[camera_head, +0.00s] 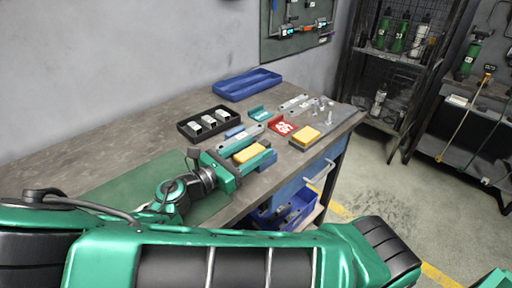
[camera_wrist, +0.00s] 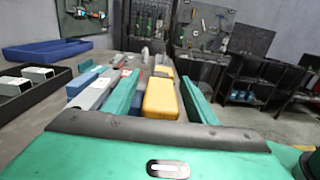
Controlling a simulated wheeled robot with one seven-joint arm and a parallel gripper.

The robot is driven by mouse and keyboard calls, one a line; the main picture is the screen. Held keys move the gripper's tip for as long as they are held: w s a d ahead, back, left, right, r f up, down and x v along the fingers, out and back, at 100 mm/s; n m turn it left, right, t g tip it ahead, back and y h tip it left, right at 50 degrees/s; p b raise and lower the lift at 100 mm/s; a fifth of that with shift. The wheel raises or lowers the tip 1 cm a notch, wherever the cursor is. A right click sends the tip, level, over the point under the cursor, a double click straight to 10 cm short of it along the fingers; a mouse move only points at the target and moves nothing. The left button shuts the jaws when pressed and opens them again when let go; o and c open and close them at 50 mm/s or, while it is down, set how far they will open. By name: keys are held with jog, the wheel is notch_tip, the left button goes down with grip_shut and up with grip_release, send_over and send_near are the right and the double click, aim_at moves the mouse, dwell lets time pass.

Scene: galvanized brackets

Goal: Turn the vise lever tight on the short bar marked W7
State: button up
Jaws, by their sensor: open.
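My gripper (camera_head: 254,150) reaches over the workbench with its teal fingers apart. In the wrist view its fingers (camera_wrist: 160,84) stand on either side of a yellow block (camera_wrist: 161,99), with a gap visible at the right finger. The yellow block also shows in the head view (camera_head: 249,154), close above a blue part (camera_head: 264,160) that may belong to the vise. A grey bar (camera_wrist: 94,93) lies just left of the left finger. I cannot make out the vise lever or any W7 mark; my gripper hides part of this area.
A black tray (camera_head: 184,133) with several metal pieces stands to the left. A blue tray (camera_head: 246,94) is at the back. A red marked piece (camera_head: 282,126) and a second yellow block (camera_head: 305,136) on a grey plate (camera_head: 327,131) lie to the right.

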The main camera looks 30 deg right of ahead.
jog(key=shift+x, duration=0.9)
grip_shut()
jog(key=shift+a, duration=0.1)
